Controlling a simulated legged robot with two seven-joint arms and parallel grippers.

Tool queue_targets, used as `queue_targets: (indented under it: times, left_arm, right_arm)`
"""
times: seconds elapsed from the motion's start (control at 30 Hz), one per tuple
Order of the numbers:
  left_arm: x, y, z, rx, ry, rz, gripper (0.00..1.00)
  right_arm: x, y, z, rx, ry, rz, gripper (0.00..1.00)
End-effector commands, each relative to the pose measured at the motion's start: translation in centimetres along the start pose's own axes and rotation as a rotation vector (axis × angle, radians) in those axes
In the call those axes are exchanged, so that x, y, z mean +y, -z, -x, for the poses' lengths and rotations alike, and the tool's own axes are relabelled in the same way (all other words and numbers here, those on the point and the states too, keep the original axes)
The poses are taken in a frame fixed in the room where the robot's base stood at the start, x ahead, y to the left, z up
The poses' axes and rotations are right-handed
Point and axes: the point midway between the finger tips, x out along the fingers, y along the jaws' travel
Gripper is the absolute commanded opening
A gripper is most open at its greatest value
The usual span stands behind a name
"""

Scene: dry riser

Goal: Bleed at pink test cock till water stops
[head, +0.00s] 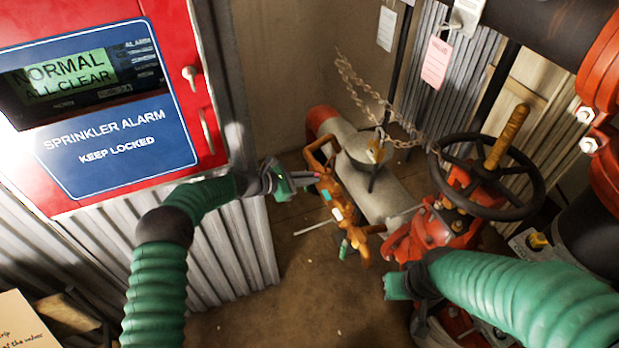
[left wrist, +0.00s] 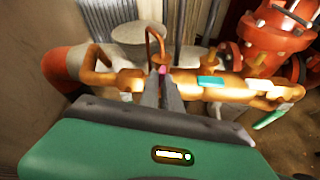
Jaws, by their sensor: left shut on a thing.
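The pink test cock (left wrist: 162,70) is a small pink tip on the orange-brown pipe assembly (left wrist: 125,80) in the left wrist view. It is mostly hidden by my fingers. My left gripper (left wrist: 163,78) is shut on it, with both dark fingers close together. In the head view my left gripper (head: 300,181) reaches the upper left side of the same assembly (head: 331,187). A teal fitting (left wrist: 211,81) sits to the right of the fingers. I see no water running. My right gripper (head: 398,285) is low beside the red valve; its jaws do not show clearly.
A red alarm panel (head: 125,122) reading "NORMAL ALL CLEAR" stands at left. A black handwheel (head: 487,180) with a wooden handle and a chain (head: 365,92) are at right. A pink tag (head: 436,63) hangs behind. Bare floor (head: 300,310) lies in front.

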Motion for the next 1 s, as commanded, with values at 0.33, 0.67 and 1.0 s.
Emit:
queue_targets:
  times: [0.33,0.67,1.0]
  left_arm:
    - [-0.1,0.2,0.0,0.003,0.001,0.0,0.16]
    - [-0.2,0.3,-0.1,0.001,-0.017,-0.042,0.16]
    - [-0.7,1.0,-0.4,0.001,-0.159,-0.38,0.16]
  right_arm:
    - [0.0,0.0,0.0,0.0,0.0,0.0,0.0]
    - [0.0,-0.2,-0.7,0.0,0.0,0.0,0.0]
    - [0.0,-1.4,-6.1,0.0,0.0,0.0,0.0]
